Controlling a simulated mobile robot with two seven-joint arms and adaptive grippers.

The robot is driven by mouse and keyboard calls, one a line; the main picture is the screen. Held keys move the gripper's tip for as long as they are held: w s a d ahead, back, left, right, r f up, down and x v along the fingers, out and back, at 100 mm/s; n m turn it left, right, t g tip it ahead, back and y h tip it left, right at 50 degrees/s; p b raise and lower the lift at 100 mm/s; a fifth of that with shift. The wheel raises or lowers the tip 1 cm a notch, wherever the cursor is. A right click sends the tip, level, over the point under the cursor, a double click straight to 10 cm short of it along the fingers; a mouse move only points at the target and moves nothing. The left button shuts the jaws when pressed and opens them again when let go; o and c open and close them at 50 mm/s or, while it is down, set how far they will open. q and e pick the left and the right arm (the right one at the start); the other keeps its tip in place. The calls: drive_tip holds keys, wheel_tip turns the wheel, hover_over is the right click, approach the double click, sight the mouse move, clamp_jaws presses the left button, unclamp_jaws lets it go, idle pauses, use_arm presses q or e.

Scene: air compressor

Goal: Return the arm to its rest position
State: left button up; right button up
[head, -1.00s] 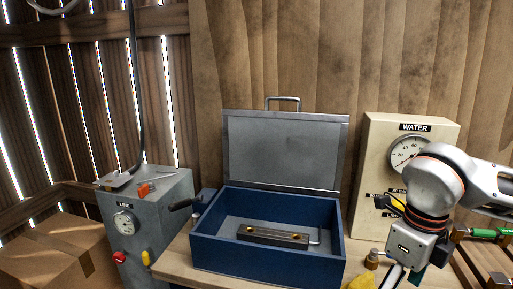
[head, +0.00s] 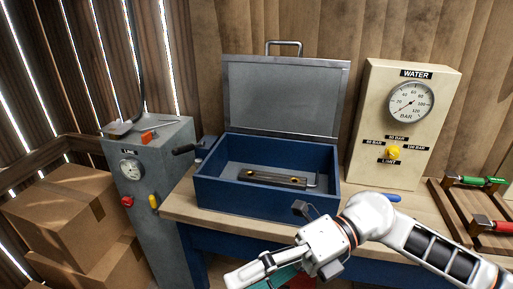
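My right arm comes in from the right, over the table's front edge. Its gripper (head: 246,272) is in front of the table, below the blue toolbox, and points left and down. Its fingers are seen side-on, so I cannot tell whether they are open or shut. No held object is clear between them. Teal and red patches show just below the gripper; I cannot tell what they are. My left gripper is out of view.
The open blue toolbox (head: 263,205) on the wooden table (head: 182,207) holds a dark bar (head: 272,178). The WATER panel (head: 374,130) stands behind right, beside a rack with green and red-handled tools (head: 480,181). A grey LINE cabinet (head: 160,165) and cardboard boxes (head: 60,210) are left.

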drive_tip(key=w+a+r+m+t+y, duration=0.1)
drive_tip(key=w+r+m+t+y, duration=0.3)
drive_tip(key=w+m+t+y, duration=0.6)
drive_tip(key=w+d+f+m+t+h, duration=0.3)
drive_tip(key=d+f+m+t+h, duration=0.25)
drive_tip(key=m, duration=0.35)
drive_tip(key=w+d+f+m+t+h, duration=0.4)
drive_tip(key=f+m+t+h, duration=0.25)
drive_tip(key=m, duration=0.35)
drive_tip(key=s+d+f+m+h, duration=0.1)
drive_tip(key=d+f+m+h, duration=0.25)
drive_tip(key=f, duration=0.45)
drive_tip(key=s+d+f+m+h, duration=0.2)
drive_tip(key=d+f+m+h, duration=0.15)
drive_tip(key=f, duration=0.35)
drive_tip(key=s+d+f+m+g+h, duration=0.1)
drive_tip(key=s+d+f+g, duration=0.1)
drive_tip(key=s+f, duration=0.3)
drive_tip(key=s+d+f+m+g+h, duration=0.1)
drive_tip(key=s+d+f+m+g, duration=0.1)
drive_tip(key=s+f, duration=0.4)
wheel_tip(320, 180, down, 5)
drive_tip(key=d+g, duration=0.1)
drive_tip(key=d, duration=0.1)
drive_tip(key=shift+s+d+h, duration=0.15)
drive_tip(key=shift+d+h, duration=0.15)
drive_tip(key=shift+h, duration=0.1)
drive_tip(key=shift+r, duration=0.1)
